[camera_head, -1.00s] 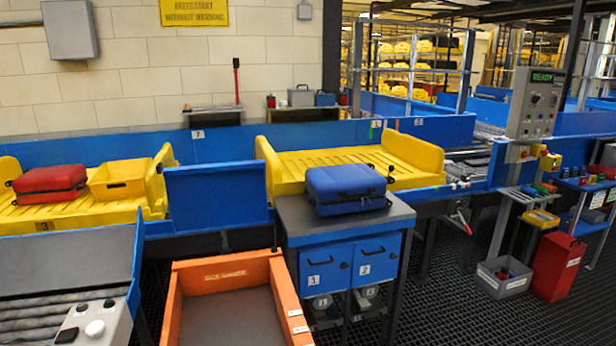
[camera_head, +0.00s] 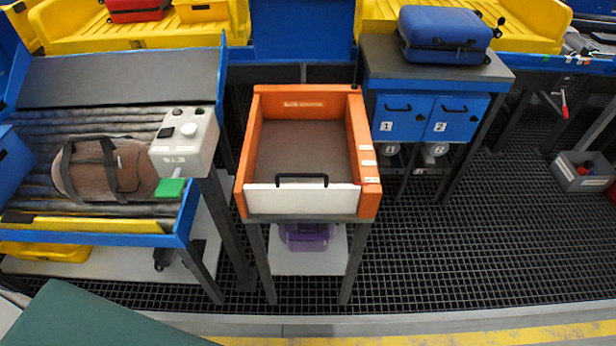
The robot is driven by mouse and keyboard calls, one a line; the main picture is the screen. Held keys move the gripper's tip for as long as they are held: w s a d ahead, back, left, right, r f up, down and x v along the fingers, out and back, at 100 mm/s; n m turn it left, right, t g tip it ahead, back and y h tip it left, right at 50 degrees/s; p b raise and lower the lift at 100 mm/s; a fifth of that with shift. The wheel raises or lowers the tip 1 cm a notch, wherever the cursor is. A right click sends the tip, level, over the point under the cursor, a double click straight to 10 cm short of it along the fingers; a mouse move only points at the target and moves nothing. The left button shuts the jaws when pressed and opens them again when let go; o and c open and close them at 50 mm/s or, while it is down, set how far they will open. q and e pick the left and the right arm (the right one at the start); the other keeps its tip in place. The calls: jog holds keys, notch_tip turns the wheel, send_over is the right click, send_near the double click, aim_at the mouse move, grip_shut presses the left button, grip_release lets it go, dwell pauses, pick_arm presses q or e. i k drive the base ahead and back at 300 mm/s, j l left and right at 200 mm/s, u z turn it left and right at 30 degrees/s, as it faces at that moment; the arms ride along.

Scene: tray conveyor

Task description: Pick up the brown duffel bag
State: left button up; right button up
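The brown duffel bag (camera_head: 128,166) lies on the grey roller conveyor (camera_head: 45,120) at the left of the head view. It has dark straps across it and dark handles on top. A grey control box (camera_head: 185,143) stands at its right, partly in front of its right end. Neither of my grippers shows in the view.
A yellow and blue edge (camera_head: 110,233) runs along the conveyor's front. An empty orange bin (camera_head: 257,150) with a white front stands at the centre. A blue suitcase (camera_head: 440,36) lies on a cabinet at the right. A green surface (camera_head: 90,318) fills the lower left corner.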

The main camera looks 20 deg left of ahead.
aim_at(95, 167)
jog(key=u, duration=1.85)
